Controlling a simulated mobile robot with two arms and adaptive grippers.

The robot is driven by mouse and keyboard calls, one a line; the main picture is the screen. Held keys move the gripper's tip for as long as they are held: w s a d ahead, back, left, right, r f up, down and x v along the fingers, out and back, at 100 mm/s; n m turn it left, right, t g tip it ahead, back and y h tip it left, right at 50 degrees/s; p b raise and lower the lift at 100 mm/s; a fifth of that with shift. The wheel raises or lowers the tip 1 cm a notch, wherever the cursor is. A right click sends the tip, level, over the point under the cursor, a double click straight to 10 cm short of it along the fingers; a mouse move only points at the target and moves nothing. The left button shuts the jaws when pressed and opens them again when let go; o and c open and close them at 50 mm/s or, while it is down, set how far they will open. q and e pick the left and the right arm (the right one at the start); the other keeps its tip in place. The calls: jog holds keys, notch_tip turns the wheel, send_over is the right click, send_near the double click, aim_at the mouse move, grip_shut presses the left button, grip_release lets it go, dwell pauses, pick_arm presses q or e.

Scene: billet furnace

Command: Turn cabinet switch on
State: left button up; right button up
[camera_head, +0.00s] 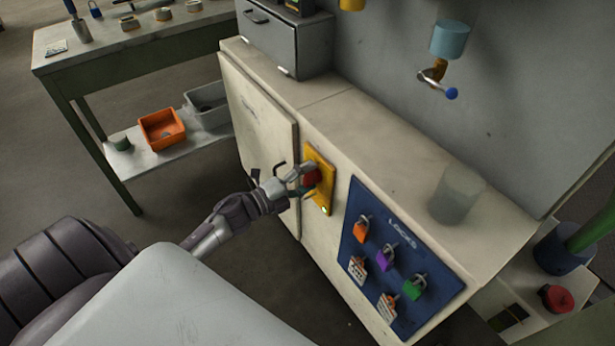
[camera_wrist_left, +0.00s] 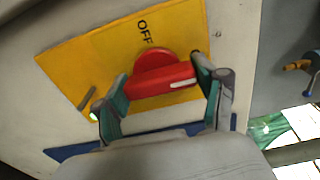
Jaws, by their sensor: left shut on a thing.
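The cabinet switch is a red rotary handle (camera_wrist_left: 160,80) on a yellow plate (camera_wrist_left: 85,62) marked OFF. In the head view the yellow plate (camera_head: 323,171) is on the front of the cream cabinet (camera_head: 325,235), with the red handle (camera_head: 311,179) partly hidden by my gripper. My left gripper (camera_wrist_left: 160,92) is shut on the red handle, one finger at each end of its bar. The handle's white mark points to the right in the wrist view, away from the word OFF. A small lit lamp (camera_wrist_left: 94,116) shows at the plate's edge. My right gripper is not in view.
A blue LOCKS board (camera_head: 372,262) with several coloured padlocks is right of the switch. A translucent cylinder (camera_head: 456,194) and a grey drawer box (camera_head: 285,40) stand on the cabinet top. A workbench (camera_head: 145,38) with an orange bin (camera_head: 162,130) below stands at left.

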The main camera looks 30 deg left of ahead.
pick_arm(q)
jog(key=shift+f, duration=0.1)
jog(key=o, duration=1.1)
jog(key=shift+o, duration=0.2)
jog(key=v, duration=1.2)
